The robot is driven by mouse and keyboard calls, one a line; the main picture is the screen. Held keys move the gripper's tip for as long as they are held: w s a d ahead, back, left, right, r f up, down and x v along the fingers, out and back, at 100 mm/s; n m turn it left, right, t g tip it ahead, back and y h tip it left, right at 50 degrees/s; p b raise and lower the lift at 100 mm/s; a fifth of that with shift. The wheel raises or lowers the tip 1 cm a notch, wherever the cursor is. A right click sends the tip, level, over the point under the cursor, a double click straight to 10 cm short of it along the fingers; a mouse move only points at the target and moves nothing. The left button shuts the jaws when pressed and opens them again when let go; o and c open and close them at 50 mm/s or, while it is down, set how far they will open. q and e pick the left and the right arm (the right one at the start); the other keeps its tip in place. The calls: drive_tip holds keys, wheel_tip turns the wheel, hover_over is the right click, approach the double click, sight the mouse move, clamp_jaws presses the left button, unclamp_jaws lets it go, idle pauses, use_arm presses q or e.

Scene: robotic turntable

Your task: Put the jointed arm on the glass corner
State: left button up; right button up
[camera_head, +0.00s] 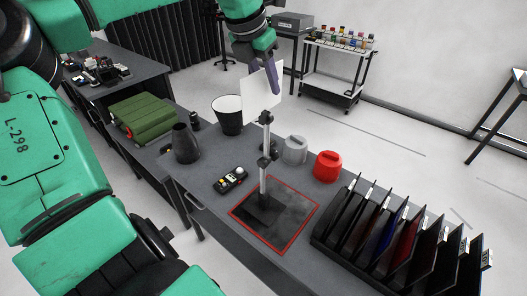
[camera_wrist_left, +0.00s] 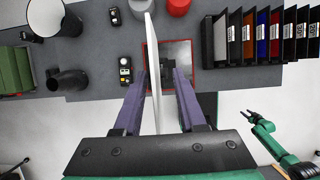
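In the head view an upright silver post with black clamps (camera_head: 263,172) stands on a black base inside a red-edged dark square (camera_head: 292,233). I take it for the jointed arm, but cannot be sure; no separate glass corner can be made out. My left gripper (camera_head: 272,80) is at the panel. In the wrist view its purple fingers (camera_wrist_left: 162,75) stand apart on either side of the edge-on panel (camera_wrist_left: 153,70), closer on the left. My right gripper (camera_wrist_left: 250,118) appears small there, jaws apart and empty.
A black rack (camera_head: 385,250) of upright coloured plates fills the table's right end. A red canister (camera_head: 327,166), a grey canister (camera_head: 294,150), a white-lined bucket (camera_head: 228,120), a dark vase (camera_head: 185,145) and a small black device (camera_head: 230,180) stand around the post.

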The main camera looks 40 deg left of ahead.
use_arm(q)
drive_tip(key=shift+w+a+f, duration=0.25)
drive_tip(key=shift+w+f, duration=0.35)
drive_tip(key=shift+f, duration=0.1)
drive_tip(key=shift+w+a+f, duration=0.15)
drive_tip(key=shift+w, duration=0.15)
drive_tip(key=shift+s+d, duration=0.2)
drive_tip(key=shift+s, duration=0.15)
drive_tip(key=shift+b, duration=0.3)
drive_tip(key=shift+w+a+f, duration=0.1)
drive_tip(key=shift+w+f, duration=0.05)
use_arm(e)
drive_tip(key=shift+w+d, duration=0.1)
drive_tip(key=shift+w, duration=0.45)
use_arm(q)
clamp_jaws()
